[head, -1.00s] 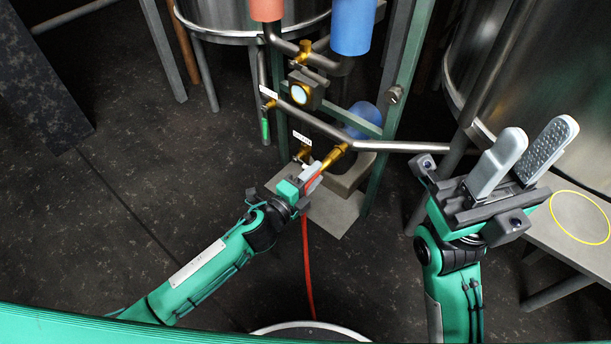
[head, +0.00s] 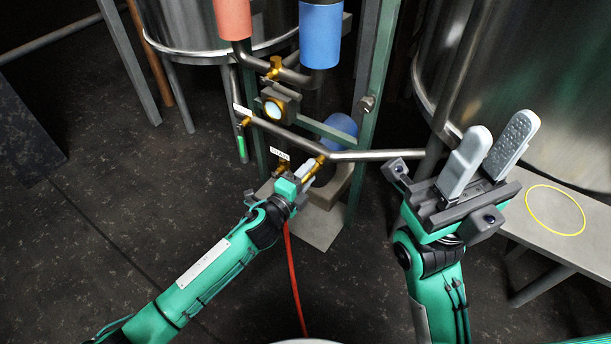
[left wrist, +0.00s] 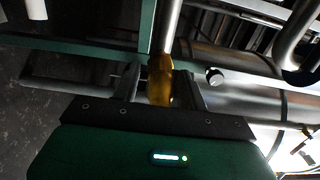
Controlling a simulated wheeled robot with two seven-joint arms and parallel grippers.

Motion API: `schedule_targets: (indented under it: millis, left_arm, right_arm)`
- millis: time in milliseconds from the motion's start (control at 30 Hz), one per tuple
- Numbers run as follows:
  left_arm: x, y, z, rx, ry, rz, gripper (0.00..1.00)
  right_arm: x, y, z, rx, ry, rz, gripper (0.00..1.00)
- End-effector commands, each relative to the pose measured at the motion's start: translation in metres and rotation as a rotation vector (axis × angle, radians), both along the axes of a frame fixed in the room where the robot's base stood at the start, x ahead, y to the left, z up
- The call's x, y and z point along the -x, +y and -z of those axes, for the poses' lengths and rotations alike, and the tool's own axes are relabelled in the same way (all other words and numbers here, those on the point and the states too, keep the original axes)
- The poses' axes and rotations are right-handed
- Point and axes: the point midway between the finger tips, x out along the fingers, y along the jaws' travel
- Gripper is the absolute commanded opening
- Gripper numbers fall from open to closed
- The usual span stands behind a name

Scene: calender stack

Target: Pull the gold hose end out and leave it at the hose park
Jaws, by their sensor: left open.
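The gold hose end (head: 317,163) sits at the low pipework in the head view, below the slanting steel pipe. My left gripper (head: 306,173) is at it with jaws open. In the left wrist view the gold piece (left wrist: 161,80) stands between the two open fingers of the left gripper (left wrist: 160,92), in line with a steel pipe above it. A red hose (head: 292,262) hangs from below the left gripper to the floor. My right gripper (head: 499,135) is open and empty at the right, its two pale fingers apart and pointing up.
A grey bench (head: 520,232) with a yellow ring (head: 527,203) stands at the right, its ring area bare. Steel tanks (head: 560,100) and a green frame (head: 367,90) stand behind. A green-handled valve (head: 241,148) and a blue cylinder (head: 340,131) are close to the pipework.

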Motion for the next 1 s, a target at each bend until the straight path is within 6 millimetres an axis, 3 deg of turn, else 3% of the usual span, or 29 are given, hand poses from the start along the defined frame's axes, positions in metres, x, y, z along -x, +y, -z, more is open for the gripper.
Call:
schedule_targets:
  millis: [67,200,300,1000]
  left_arm:
    - [0.0001,0.0001,-0.0001,0.0,0.0,0.0,0.42]
    - [0.0001,0.0001,-0.0001,0.0,0.0,0.0,0.14]
    - [0.0001,0.0001,-0.0005,0.001,-0.001,0.0,0.0]
    - [0.0092,0.0062,-0.001,0.001,0.0,0.001,0.0]
  right_arm:
    - [0.0,-0.0001,0.0,0.0,0.0,0.0,0.37]
    - [0.0,-0.0001,0.0,0.0,0.0,0.001,0.37]
    - [-0.0001,-0.0001,0.0,0.0,0.0,0.001,0.37]
    - [-0.0006,-0.0001,-0.0045,0.001,0.0,0.001,0.37]
